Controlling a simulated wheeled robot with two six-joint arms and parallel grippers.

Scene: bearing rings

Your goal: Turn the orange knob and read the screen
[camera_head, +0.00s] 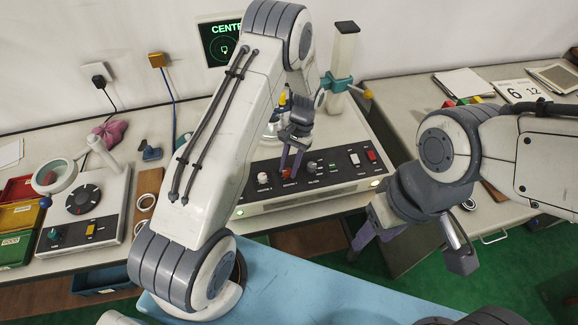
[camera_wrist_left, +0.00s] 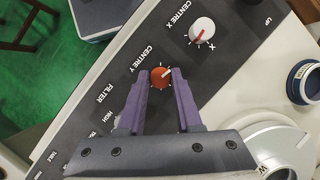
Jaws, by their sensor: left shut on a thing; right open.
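The orange knob (camera_wrist_left: 160,77) sits on a dark control panel beside the label "CENTRE Y". My left gripper (camera_wrist_left: 160,80) has its purple fingers on either side of the knob and is shut on it. In the head view the orange knob (camera_head: 287,174) shows at the tips of my left gripper (camera_head: 290,168). The screen (camera_head: 222,44) stands at the back with green text starting "CENT" and a green circle; my left arm hides its right part. My right gripper (camera_head: 366,245) is open and empty, in front of the bench.
A white knob (camera_wrist_left: 202,30) labelled "CENTRE X" sits on the same panel. A grey device with a black dial (camera_head: 83,199) stands at the left, near coloured bins (camera_head: 18,217). A calendar (camera_head: 518,91) and papers lie on the right bench.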

